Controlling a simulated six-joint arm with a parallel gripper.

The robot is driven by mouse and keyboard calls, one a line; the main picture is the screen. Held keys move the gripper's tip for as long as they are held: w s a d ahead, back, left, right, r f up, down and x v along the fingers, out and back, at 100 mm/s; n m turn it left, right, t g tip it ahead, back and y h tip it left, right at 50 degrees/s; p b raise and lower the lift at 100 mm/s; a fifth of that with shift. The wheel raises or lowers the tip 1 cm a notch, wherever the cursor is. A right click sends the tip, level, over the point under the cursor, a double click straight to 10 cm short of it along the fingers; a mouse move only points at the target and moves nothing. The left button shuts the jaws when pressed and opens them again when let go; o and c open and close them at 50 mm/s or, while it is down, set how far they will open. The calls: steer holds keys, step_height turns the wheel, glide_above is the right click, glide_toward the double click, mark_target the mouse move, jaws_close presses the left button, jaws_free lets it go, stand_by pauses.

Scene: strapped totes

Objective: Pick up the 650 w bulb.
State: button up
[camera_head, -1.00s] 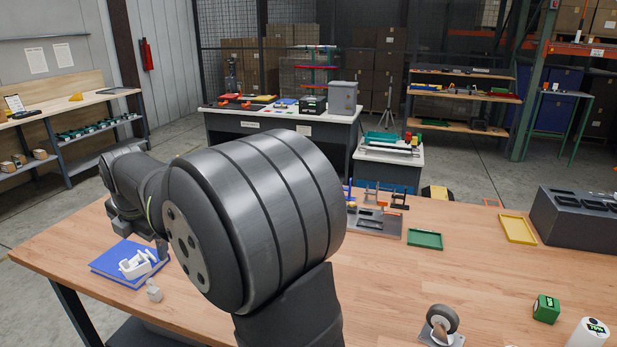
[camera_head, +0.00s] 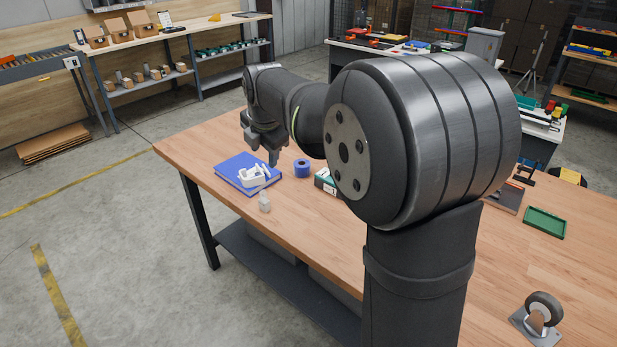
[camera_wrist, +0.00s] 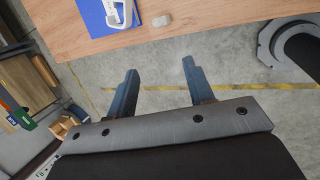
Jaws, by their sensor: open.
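No label reading 650 w is legible. A small pale grey, bulb-like piece (camera_head: 264,203) stands on the wooden table near its front edge; I cannot confirm that it is the 650 w bulb. In the wrist view this piece (camera_wrist: 162,20) lies near the table edge, beyond my fingertips.
A white holder-like object (camera_head: 254,176) rests on the blue book (camera_head: 232,168), left of the small piece. A blue tape roll (camera_head: 302,168) and a small box (camera_head: 325,182) are close by. A caster (camera_head: 541,312) and green tray (camera_head: 545,222) are at right. My arm hides the table's middle.

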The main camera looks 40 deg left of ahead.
steer(key=shift+f, duration=0.1)
steer(key=m+g, duration=0.2)
steer(key=m, duration=1.5)
glide_toward(264, 201)
steer(key=shift+m, duration=0.4)
steer(key=a+f, duration=0.1)
steer(key=w+f, duration=0.1)
steer(key=f, duration=0.1)
steer(key=a+f, duration=0.1)
steer(key=f, duration=0.1)
steer(key=shift+w+a+f, duration=0.25)
steer(key=shift+w+a, duration=0.1)
steer(key=shift+y, duration=0.3)
steer(key=shift+s+x, duration=0.2)
steer(key=shift+x, duration=1.15)
steer(key=shift+s+x, duration=0.15)
steer(key=shift+x, duration=1.15)
steer(key=shift+d+f, duration=0.1)
steer(key=shift+d, duration=0.1)
jaws_close()
